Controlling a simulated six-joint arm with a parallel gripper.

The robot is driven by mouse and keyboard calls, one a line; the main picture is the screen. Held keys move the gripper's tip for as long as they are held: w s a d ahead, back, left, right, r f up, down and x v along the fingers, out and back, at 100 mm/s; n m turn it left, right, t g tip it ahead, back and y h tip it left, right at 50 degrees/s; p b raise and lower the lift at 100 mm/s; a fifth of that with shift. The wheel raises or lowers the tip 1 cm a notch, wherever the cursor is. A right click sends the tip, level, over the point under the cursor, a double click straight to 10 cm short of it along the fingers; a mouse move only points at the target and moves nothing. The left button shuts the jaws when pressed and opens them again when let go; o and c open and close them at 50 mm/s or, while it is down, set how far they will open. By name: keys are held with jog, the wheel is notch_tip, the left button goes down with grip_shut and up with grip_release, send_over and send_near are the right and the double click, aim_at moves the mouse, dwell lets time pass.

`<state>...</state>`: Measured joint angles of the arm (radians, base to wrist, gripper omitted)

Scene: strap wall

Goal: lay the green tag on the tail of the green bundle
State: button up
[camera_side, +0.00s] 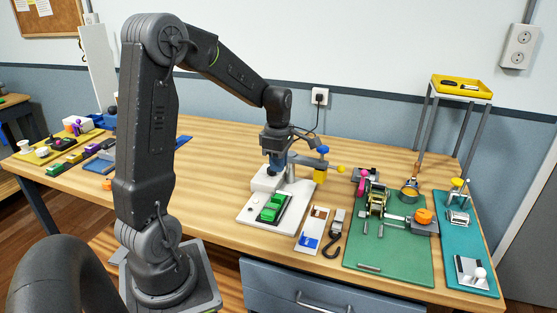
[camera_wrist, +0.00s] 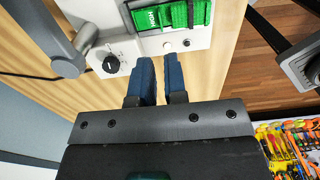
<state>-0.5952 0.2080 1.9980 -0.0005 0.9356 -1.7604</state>
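A green strap bundle (camera_side: 271,207) lies in a dark holder on the white base of a machine (camera_side: 248,214). In the wrist view the green straps (camera_wrist: 186,14) show at the top, with white lettering on their left part. I cannot make out a separate green tag in either view. My gripper (camera_wrist: 159,62) has two blue fingers with a narrow gap between them and nothing visible in it. In the side view my gripper (camera_side: 275,168) is above the back of the white machine, behind the bundle; its tips are hard to see there.
A black dial (camera_wrist: 111,64) is on the white machine. A blue-and-yellow post (camera_side: 321,165) stands behind it. To its right are a small white board (camera_side: 311,232), a dark hook (camera_side: 333,243) and a green mat (camera_side: 393,254) with a ratchet. A teal mat (camera_side: 470,262) lies farther right.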

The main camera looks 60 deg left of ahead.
jog(key=s+d+r+m+t, duration=0.2)
jog(key=s+d+r+m, duration=0.1)
jog(key=d+m, duration=0.4)
jog(key=s+d+r+m+t, duration=0.1)
jog(key=s+d+r+m, duration=0.3)
jog(key=d+m, duration=0.3)
jog(key=s+d+r+m+t, duration=0.2)
jog(key=s+d+m, duration=0.4)
jog(key=m, duration=0.7)
jog(key=shift+d+r+t, duration=0.3)
jog(key=shift+d+r, duration=0.4)
jog(key=shift+d, duration=0.05)
jog(key=shift+w, duration=0.1)
